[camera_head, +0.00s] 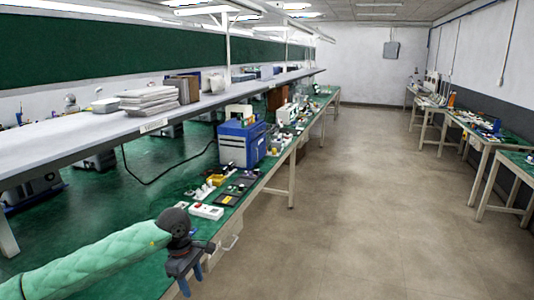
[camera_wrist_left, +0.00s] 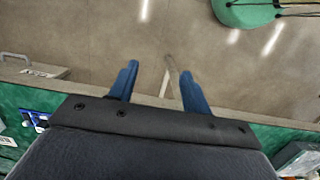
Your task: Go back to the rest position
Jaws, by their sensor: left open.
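My left gripper (camera_head: 192,285) is at the bottom of the head view, at the front edge of the green-topped workbench (camera_head: 120,285). Its arm in a pale green sleeve comes in from the left. In the left wrist view, the two blue fingers of my left gripper (camera_wrist_left: 155,85) stand apart with nothing between them, above the floor (camera_wrist_left: 100,45). My right gripper shows in neither view.
A blue machine (camera_head: 240,143) stands on the bench beyond the gripper. A white power strip (camera_head: 206,212) and small parts lie nearer. A grey shelf (camera_head: 80,140) runs above the bench. The aisle floor (camera_head: 370,220) is clear. More benches (camera_head: 490,140) line the right wall.

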